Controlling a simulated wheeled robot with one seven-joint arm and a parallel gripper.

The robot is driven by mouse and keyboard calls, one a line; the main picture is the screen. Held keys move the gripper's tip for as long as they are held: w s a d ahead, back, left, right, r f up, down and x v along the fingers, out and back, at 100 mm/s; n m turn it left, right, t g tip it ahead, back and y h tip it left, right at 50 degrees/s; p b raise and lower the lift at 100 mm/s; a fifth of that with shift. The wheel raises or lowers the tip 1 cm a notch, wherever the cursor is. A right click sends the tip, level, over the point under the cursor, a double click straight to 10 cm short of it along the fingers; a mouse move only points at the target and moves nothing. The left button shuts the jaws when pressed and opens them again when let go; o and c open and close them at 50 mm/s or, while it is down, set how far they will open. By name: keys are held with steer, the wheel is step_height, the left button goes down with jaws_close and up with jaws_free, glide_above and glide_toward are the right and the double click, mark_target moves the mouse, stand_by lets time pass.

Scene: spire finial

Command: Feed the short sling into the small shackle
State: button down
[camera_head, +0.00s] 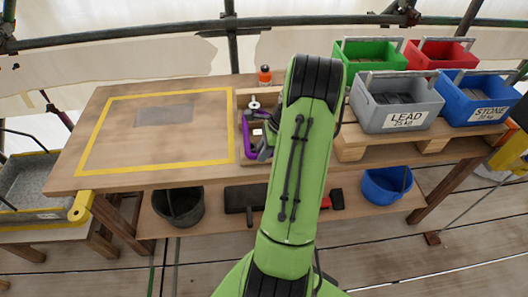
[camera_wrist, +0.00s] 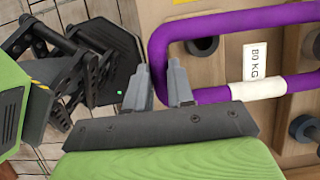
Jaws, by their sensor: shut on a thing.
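In the head view my gripper is mostly hidden behind my arm. I cannot pick out the small shackle for certain; a small whitish fitting (camera_head: 254,103) stands on the board near an orange-capped bottle.
Dark round pegs (camera_wrist: 203,46) stand on the board (camera_wrist: 285,15). The yellow-outlined tabletop (camera_head: 150,145) on the left is mostly clear. Right of my arm are green (camera_head: 370,58), red, grey LEAD (camera_head: 398,118) and blue STONE (camera_head: 478,100) bins. An orange bottle (camera_head: 265,77) stands behind the board.

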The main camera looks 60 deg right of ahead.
steer(key=shift+w+d+p, duration=1.2)
steer(key=shift+d+p, duration=0.05)
steer(key=shift+d, duration=0.1)
steer(key=c, duration=0.9)
jaws_free()
steer(key=p+v, duration=0.4)
steer(key=v, duration=1.1)
steer(key=shift+d+r+p, duration=0.2)
steer(key=shift+r+p, duration=0.1)
steer(key=shift+s, duration=0.15)
